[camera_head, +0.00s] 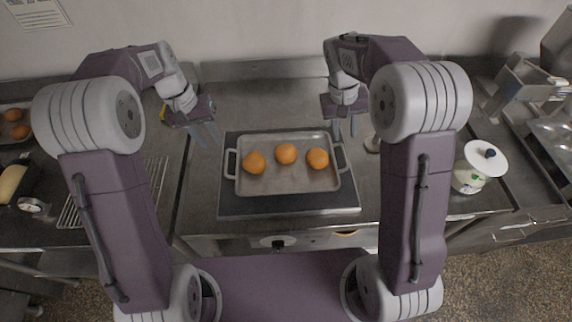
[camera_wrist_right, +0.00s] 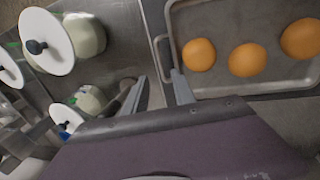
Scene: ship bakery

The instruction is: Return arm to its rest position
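My left gripper (camera_head: 207,134) is above the counter, up and left of the metal tray (camera_head: 286,186); its two fingers are apart with nothing between them. My right gripper (camera_head: 345,128) is above the counter, just beyond the tray's far right corner. In the right wrist view its fingers (camera_wrist_right: 161,90) are apart and empty, with the tray's handle (camera_wrist_right: 163,58) showing near them. The tray has a handle at each end and holds three round orange-brown buns (camera_head: 285,154). It rests on a dark flat plate (camera_head: 288,208). Neither gripper visibly touches the tray.
A wire rack (camera_head: 70,212), a small dial (camera_head: 33,206) and another tray of buns (camera_head: 14,128) are at left. A jar with a white lid (camera_head: 485,159) stands at right, near metal containers (camera_head: 520,85). The counter behind the tray is mostly clear.

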